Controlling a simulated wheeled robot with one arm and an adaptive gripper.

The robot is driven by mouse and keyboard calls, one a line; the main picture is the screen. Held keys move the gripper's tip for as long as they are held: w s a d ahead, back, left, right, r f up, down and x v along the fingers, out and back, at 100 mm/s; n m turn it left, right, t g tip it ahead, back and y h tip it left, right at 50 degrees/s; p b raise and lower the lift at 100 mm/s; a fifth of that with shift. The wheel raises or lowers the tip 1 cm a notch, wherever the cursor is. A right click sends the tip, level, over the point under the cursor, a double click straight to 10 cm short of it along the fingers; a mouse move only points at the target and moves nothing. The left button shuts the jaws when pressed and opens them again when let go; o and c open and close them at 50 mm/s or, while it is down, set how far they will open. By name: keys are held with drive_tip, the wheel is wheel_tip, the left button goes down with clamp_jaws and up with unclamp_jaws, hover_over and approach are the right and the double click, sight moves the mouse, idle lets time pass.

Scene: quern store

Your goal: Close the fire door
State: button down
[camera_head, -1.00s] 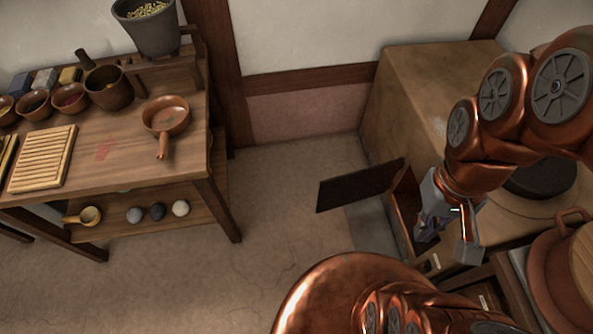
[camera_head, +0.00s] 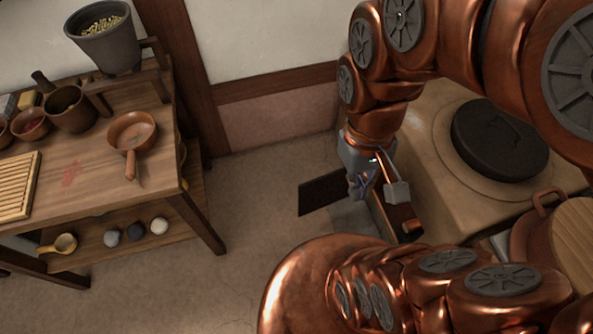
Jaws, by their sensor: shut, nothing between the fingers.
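The fire door (camera_head: 321,193) is a dark flat panel that stands out from the front of the tan stove (camera_head: 425,133), swung open over the floor. Its part nearest the stove is hidden behind my gripper (camera_head: 362,187). My gripper is shut and empty, pointing down beside the door on its stove side in the picture. I cannot tell whether it touches the door. The stove's firebox opening is mostly hidden by my gripper and arm.
A round black lid (camera_head: 499,138) lies on the stove top. A reddish pot (camera_head: 530,235) with a wooden lid stands at the right. A wooden table (camera_head: 95,185) with a pan (camera_head: 131,133) and bowls is at the left. The floor (camera_head: 235,215) between table and door is clear.

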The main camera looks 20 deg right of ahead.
drive_tip(key=w+f+n+b, duration=0.2)
drive_tip(key=w+f+b, duration=2.2)
drive_tip(key=w+f, duration=0.55)
drive_tip(key=w+d+f+g+b, duration=0.1)
drive_tip(key=w+d+f+b, duration=0.1)
drive_tip(key=w+f+b, duration=0.95)
drive_tip(key=s+d+f, duration=0.1)
drive_tip(key=s+f, duration=0.6)
drive_tip(key=f, duration=0.5)
drive_tip(key=shift+s+d+m+b, duration=0.15)
drive_tip(key=shift+d+m+b, duration=0.05)
drive_tip(key=shift+m+b, duration=0.1)
drive_tip(key=shift+s, duration=0.1)
